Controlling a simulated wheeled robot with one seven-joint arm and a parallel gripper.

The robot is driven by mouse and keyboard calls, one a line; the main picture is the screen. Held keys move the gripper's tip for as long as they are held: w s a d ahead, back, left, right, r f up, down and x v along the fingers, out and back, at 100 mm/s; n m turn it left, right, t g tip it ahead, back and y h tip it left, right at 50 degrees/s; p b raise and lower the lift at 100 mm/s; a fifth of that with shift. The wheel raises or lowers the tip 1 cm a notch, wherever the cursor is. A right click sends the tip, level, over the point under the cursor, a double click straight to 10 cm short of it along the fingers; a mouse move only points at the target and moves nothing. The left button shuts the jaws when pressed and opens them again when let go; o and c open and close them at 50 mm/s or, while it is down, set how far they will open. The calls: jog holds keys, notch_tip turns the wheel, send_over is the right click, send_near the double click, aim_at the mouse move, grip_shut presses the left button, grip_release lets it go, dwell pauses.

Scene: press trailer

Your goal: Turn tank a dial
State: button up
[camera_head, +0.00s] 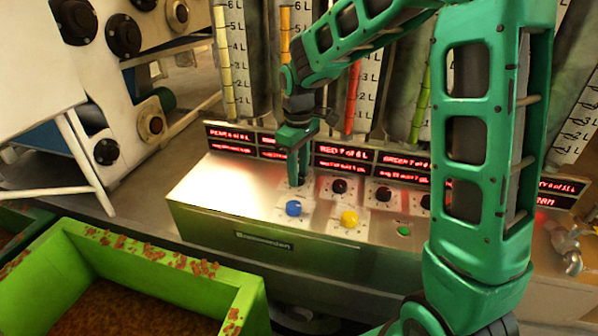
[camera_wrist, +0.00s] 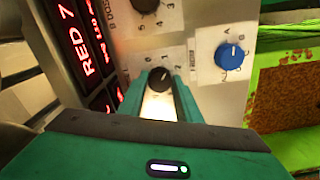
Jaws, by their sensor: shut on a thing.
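A dark round dial (camera_wrist: 160,79) with a pale pointer line sits on the metal control panel (camera_head: 235,192), with numbers around it. My gripper (camera_wrist: 157,98) has its green fingers on both sides of this dial and is shut on it. In the head view my gripper (camera_head: 297,181) points down at the left end of the row of dark dials and hides the held dial. The label beside the held dial is covered, so I cannot read its tank letter. A neighbouring dark dial (camera_wrist: 145,4) has a "B" label by it.
A blue dial (camera_head: 293,208), a yellow dial (camera_head: 349,218) and a green button (camera_head: 403,230) are on the panel near my gripper. More dark dials (camera_head: 339,186) stand to the right. Red-lit displays (camera_head: 345,160) line the panel's back. A green bin (camera_head: 170,262) is at the front left.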

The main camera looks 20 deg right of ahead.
jog(key=m, duration=0.5)
jog(key=shift+w+a+r, duration=0.1)
dwell(0.7)
jog(key=o, duration=1)
jog(key=shift+c, duration=0.2)
jog(key=shift+o, duration=0.6)
notch_tip(320, 180, up, 11)
jog(key=shift+f, duration=0.2)
